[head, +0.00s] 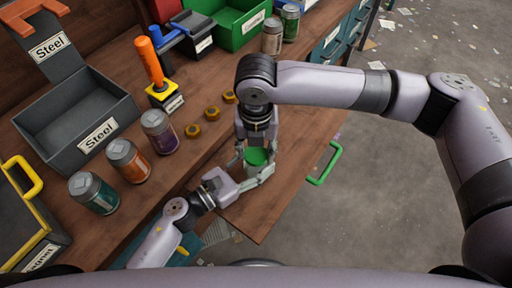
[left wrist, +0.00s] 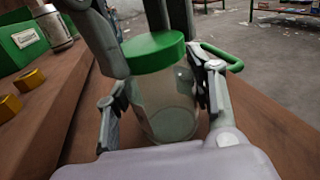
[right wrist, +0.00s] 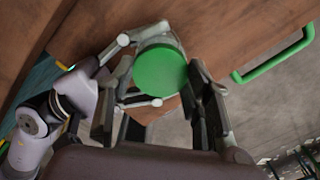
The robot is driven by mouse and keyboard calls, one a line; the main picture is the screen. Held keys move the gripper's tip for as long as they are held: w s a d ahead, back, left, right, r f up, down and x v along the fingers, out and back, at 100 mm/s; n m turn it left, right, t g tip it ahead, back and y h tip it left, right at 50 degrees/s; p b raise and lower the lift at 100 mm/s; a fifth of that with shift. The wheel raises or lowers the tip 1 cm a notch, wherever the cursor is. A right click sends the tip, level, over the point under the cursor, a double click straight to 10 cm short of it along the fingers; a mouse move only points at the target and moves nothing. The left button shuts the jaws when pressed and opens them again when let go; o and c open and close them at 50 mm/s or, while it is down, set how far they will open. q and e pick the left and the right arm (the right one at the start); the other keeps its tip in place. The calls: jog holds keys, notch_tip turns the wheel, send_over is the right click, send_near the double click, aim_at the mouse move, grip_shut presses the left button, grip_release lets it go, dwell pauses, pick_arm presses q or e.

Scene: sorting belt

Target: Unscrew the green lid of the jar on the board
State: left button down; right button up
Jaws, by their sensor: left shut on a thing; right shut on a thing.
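The clear jar with its green lid (head: 257,157) stands near the front edge of the wooden bench in the head view. In the left wrist view the jar's see-through body (left wrist: 165,103) looks empty and upright, with the green lid (left wrist: 152,52) on top. My left gripper (head: 252,180) is shut around the jar's body from the side. My right gripper (head: 256,148) comes down from above, shut on the lid; in the right wrist view its fingers lie on both sides of the lid (right wrist: 160,70). The contact points are partly hidden.
Several cans, such as the purple one (head: 159,131), stand left of my grippers. A green handle (head: 326,164) juts out from the bench edge on the right.

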aim_at(256, 153)
jog(key=shift+r, duration=0.2)
jog(key=shift+r, duration=0.9)
jog(key=shift+r, duration=0.1)
jog(key=shift+r, duration=1.95)
pick_arm(q)
jog(key=c, duration=0.6)
grip_release()
jog(key=shift+c, duration=0.2)
jog(key=shift+a, duration=0.1)
